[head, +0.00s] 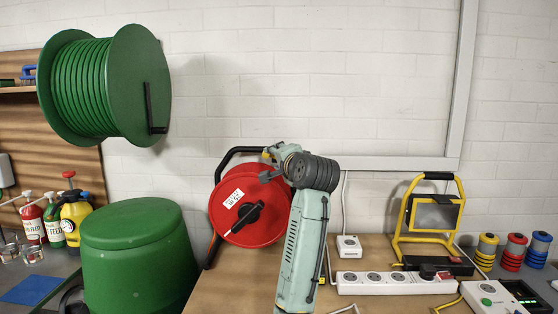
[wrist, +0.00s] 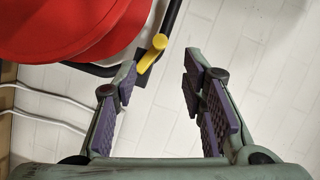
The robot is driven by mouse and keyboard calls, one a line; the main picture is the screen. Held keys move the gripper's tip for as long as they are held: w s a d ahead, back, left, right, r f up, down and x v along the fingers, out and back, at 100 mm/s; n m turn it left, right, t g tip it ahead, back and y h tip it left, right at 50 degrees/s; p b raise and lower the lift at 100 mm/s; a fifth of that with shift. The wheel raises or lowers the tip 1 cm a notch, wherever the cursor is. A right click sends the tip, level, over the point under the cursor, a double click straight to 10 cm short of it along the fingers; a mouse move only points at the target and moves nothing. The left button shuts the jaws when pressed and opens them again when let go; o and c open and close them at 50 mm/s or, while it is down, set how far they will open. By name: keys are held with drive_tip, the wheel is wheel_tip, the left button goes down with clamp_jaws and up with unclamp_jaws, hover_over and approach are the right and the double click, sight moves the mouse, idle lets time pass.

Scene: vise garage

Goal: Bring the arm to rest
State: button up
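My gripper (wrist: 158,85) is open and empty in the wrist view, its two fingers with purple pads spread well apart. The pale wall shows between and beyond the fingers. In the head view my arm rises from the bottom middle, and its end with my gripper (head: 268,165) points left and away, in front of the red cable reel (head: 225,212). The reel also shows at the upper left of the wrist view (wrist: 65,25), with a yellow-ended handle (wrist: 152,52) near the left finger. I cannot tell whether that finger touches it.
A wooden bench (head: 220,290) carries a white power strip (head: 375,283), a white socket box (head: 349,247) and a yellow work lamp (head: 433,215). A green drum (head: 135,260) stands left, below a green hose reel (head: 105,85). The wall above my arm is clear.

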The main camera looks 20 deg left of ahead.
drive_tip(key=shift+s+d, duration=0.4)
drive_tip(key=shift+s, duration=0.1)
